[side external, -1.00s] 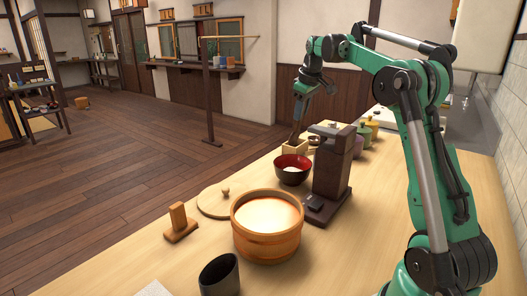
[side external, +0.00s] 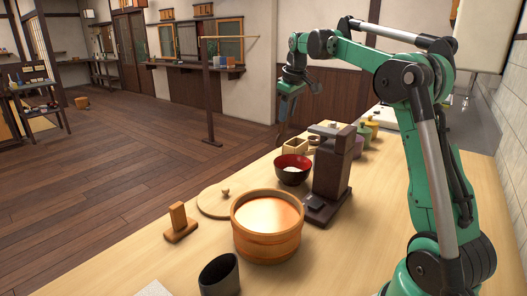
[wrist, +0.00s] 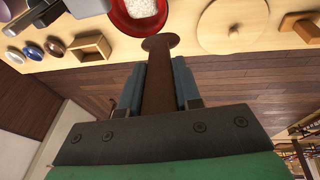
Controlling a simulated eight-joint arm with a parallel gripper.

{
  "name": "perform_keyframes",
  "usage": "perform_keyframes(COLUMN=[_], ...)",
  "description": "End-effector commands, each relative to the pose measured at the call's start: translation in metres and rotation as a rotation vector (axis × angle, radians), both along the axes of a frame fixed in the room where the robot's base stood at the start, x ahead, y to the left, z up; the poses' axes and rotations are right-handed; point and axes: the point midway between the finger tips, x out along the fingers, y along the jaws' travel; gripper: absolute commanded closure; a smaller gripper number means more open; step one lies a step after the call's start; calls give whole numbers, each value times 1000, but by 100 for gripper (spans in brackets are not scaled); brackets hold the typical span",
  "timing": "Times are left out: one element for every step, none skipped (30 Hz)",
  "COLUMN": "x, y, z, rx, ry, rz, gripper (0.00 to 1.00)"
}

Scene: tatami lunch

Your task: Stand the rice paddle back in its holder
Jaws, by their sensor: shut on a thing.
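My gripper (side external: 285,112) is shut on the dark brown rice paddle (wrist: 158,88), which shows between its fingers (wrist: 157,78) in the wrist view with its rounded end outward. In the side view they hang in the air beyond the table's far left edge, and the paddle looks thin and dark below the fingers. A small square wooden box (side external: 296,147), also in the wrist view (wrist: 104,47), stands open on the table near the gripper. A dark oval cup (side external: 211,279) stands at the front. I cannot tell which one is the holder.
A red bowl of rice (side external: 290,174) stands beside a dark brown upright machine (side external: 333,175). A wooden tub (side external: 267,245), a round lid (side external: 212,207) and a wooden stand (side external: 180,234) are nearer. Several small lidded pots (side external: 365,133) stand behind. The table's left edge is open to the floor.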

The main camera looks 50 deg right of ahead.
Motion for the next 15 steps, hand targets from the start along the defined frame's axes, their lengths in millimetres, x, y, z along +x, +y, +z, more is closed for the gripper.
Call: perform_keyframes(x=[6, 9, 11, 12, 12, 11, 10, 7, 3, -1, -6, -14, -20, -27, -37], y=[26, 41, 62, 79, 96, 118, 134, 150, 172, 188, 203, 223, 237, 251, 267], z=[3, 5, 7, 8, 10, 11, 13, 14, 15, 15, 16, 17, 17, 17, 16], rx=[7, 11, 17, 22, 28, 35, 40, 46, 53, 59, 65, 73, 78, 83, 91], ry=[8, 13, 21, 29, 36, 44, 51, 58, 67, 74, 82, 91, 98, 106, 114], rz=[14, 17, 19, 20, 21, 22, 23, 23, 24, 23, 24, 23, 23, 22, 20], gripper=[100, 100, 100, 100, 100, 100, 100, 100, 100, 100, 100, 100, 100, 100, 100])
